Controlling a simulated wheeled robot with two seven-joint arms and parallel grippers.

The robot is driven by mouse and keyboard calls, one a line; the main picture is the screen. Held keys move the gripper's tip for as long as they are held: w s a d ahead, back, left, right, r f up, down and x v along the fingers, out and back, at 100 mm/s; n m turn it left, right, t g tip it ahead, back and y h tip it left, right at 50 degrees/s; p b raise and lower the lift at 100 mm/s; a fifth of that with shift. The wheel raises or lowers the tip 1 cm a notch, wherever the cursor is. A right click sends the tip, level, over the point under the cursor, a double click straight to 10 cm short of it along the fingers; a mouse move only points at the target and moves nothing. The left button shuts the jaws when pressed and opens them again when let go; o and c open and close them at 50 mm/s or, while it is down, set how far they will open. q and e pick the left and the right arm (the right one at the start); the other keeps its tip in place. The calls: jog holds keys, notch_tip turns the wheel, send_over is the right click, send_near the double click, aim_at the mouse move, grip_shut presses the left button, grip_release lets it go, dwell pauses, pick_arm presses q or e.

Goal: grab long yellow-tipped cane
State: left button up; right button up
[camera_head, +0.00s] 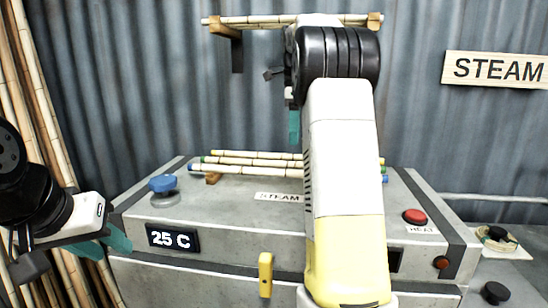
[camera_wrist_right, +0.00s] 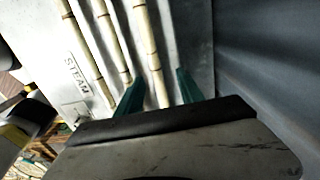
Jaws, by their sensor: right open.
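Three canes lie side by side on top of the grey steam box (camera_head: 235,205). The rear one, the yellow-tipped cane (camera_head: 250,154), shows a yellow left end; the middle has green and the front blue. My right arm hides part of all three. My right gripper (camera_head: 294,125) hangs fingers-down above the box, partly behind its own arm. In the right wrist view my right gripper (camera_wrist_right: 160,95) is open, its teal fingers on either side of the rear cane (camera_wrist_right: 150,50). I cannot tell the remaining height there. My left gripper (camera_head: 104,242) is empty at the box's left, its fingers apart.
Another cane (camera_head: 262,20) rests on wall brackets above. Tall canes (camera_head: 50,110) lean at the left. The box carries a blue knob (camera_head: 163,184), a yellow handle (camera_head: 266,275) and a red button (camera_head: 415,216). The corrugated wall (camera_head: 160,90) stands close behind.

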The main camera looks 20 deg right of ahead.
aim_at(295, 157)
jog(key=f, duration=0.5)
jog(key=shift+s+a+f, duration=0.15)
jog(key=shift+s+a, duration=0.1)
jog(key=shift+s, duration=0.1)
grip_shut()
